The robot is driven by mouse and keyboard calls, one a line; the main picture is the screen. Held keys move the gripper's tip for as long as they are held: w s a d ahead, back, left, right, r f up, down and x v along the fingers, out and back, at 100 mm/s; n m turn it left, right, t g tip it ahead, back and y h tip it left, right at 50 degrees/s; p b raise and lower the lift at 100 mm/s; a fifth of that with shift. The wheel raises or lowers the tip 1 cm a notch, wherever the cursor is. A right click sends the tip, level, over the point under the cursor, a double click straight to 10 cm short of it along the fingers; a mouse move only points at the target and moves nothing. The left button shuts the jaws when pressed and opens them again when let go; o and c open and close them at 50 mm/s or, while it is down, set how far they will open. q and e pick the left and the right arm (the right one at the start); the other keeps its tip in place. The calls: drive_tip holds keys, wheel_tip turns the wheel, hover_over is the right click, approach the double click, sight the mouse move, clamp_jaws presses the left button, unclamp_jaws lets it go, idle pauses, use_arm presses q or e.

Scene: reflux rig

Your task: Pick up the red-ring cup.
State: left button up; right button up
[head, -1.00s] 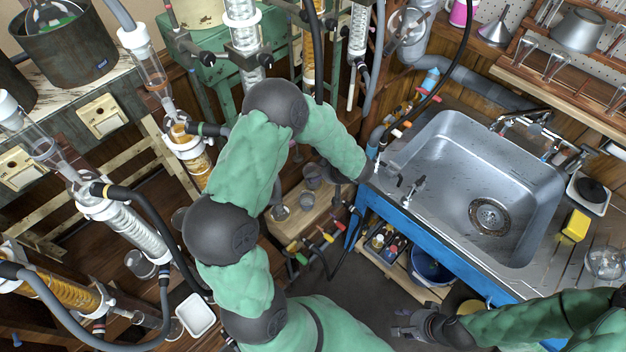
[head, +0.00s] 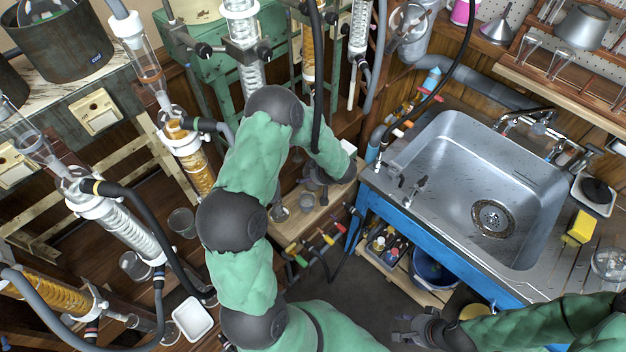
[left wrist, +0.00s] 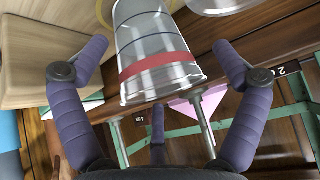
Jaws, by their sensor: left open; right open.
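The red-ring cup (left wrist: 155,60) is a clear cup with a red band and thin dark lines. In the left wrist view it lies between the two spread fingers of my left gripper (left wrist: 161,52), with gaps visible on both sides. The gripper is open. In the head view my left gripper (head: 316,178) is low over the small wooden bench (head: 318,218), partly hidden by my forearm. I cannot pick out the red band there. My right gripper (head: 405,332) is open and empty at the bottom of the head view, away from the bench.
Two small cups stand on the bench close to the left gripper, one grey (head: 307,202) and one to its left (head: 280,213). Glass condensers with hoses (head: 128,232) crowd the left. A blue-framed sink (head: 475,190) stands right of the bench. Bare floor lies in front.

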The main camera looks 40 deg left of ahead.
use_arm(q)
drive_tip(key=c, duration=1.2)
drive_tip(key=shift+r, duration=0.2)
